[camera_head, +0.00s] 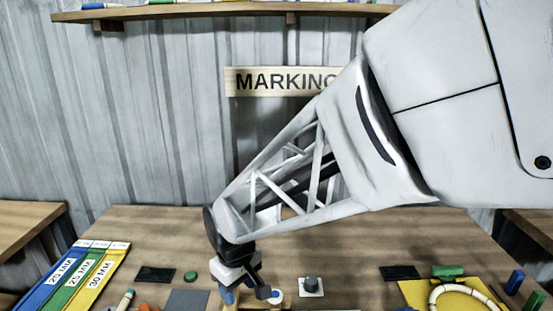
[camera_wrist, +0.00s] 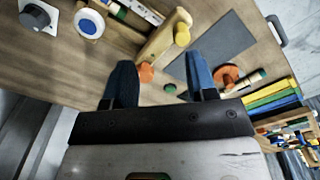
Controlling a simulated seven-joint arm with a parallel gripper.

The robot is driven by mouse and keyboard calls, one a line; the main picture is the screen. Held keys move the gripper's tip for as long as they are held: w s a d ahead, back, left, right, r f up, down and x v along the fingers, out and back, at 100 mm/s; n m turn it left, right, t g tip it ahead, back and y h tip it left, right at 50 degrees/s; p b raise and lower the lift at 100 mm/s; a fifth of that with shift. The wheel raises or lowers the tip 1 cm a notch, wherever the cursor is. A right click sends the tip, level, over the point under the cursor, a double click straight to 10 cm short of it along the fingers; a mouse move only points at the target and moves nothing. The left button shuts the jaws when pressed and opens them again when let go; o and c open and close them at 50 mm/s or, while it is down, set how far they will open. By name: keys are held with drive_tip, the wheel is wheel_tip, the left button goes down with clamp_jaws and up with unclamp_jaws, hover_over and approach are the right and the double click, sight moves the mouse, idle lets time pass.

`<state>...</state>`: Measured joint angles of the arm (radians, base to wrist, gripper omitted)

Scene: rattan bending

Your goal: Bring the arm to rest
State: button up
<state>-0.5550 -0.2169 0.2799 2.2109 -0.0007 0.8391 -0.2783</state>
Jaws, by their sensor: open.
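My gripper (camera_head: 247,291) reaches down over the front middle of the wooden workbench (camera_head: 160,226) in the head view. In the wrist view its two blue fingertips (camera_wrist: 160,80) stand well apart with nothing held between them. A small orange piece (camera_wrist: 146,72) shows by the left finger. How high the fingers are above the bench is hard to tell.
Blue, green and yellow strips (camera_head: 76,277) marked in mm lie at the left. A black knob on a white plate (camera_head: 311,287) stands right of my gripper. A yellow board (camera_head: 437,290) with a pale curved rod (camera_head: 462,291) lies at the right.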

drive_tip(key=s+d+r+m, duration=0.3)
drive_tip(key=s+d, duration=0.1)
drive_tip(key=d, duration=0.5)
drive_tip(key=s+d+r+m+t, duration=0.1)
drive_tip(key=s+d+r+m, duration=0.2)
drive_tip(key=d, duration=0.6)
drive_tip(key=s+d+r+m+t, duration=0.1)
drive_tip(key=s+d+r+m, duration=0.2)
drive_tip(key=s+d, duration=0.4)
drive_tip(key=shift+d+r+m, duration=0.2)
drive_tip(key=shift+d+m, duration=0.2)
drive_tip(key=shift+d, duration=0.75)
drive_tip(key=shift+w, duration=0.1)
idle(0.4)
